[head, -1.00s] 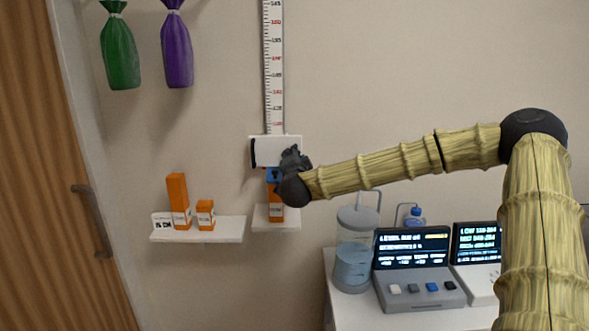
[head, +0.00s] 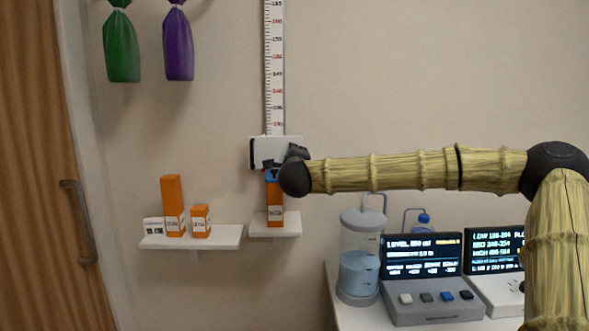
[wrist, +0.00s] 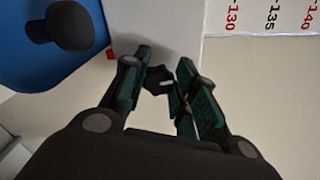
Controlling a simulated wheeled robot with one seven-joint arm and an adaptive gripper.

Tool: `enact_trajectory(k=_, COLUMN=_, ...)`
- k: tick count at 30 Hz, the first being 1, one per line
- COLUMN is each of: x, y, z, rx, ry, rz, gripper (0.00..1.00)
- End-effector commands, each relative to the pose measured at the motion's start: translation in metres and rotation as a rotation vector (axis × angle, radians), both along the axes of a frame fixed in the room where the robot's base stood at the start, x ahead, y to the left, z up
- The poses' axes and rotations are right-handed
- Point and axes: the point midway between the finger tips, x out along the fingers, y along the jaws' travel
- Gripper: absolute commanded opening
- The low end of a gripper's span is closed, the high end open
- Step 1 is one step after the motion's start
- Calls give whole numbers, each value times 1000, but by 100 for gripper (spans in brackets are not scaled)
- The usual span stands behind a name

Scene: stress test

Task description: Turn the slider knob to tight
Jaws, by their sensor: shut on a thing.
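The white slider block (head: 263,149) sits at the lower end of the wall ruler (head: 274,80). In the wrist view the block (wrist: 173,25) lies beyond the fingers. The small dark slider knob (wrist: 158,80) shows between the green-padded fingers. My gripper (wrist: 161,77) is shut on this knob. In the head view my gripper (head: 284,160) is at the block's lower right and covers the knob. Any loose or tight marking is too small or hidden to read.
An orange box (head: 275,205) with a blue top stands on a small shelf (head: 274,232) just below my gripper. Its blue top, with a black knob, is close at the wrist view's upper left (wrist: 35,60). Another shelf (head: 190,238) is left; a console (head: 435,311) is lower right.

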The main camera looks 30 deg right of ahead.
Motion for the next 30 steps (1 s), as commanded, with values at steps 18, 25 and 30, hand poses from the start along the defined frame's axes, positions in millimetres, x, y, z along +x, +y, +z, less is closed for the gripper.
enact_trajectory(k=18, x=-1, y=-1, z=-4, rx=169, ry=-97, rz=-1, gripper=4)
enact_trajectory(k=25, x=-1, y=0, z=-4, rx=171, ry=-97, rz=-1, gripper=4)
enact_trajectory(k=30, x=0, y=0, z=-4, rx=170, ry=-96, rz=-1, gripper=39)
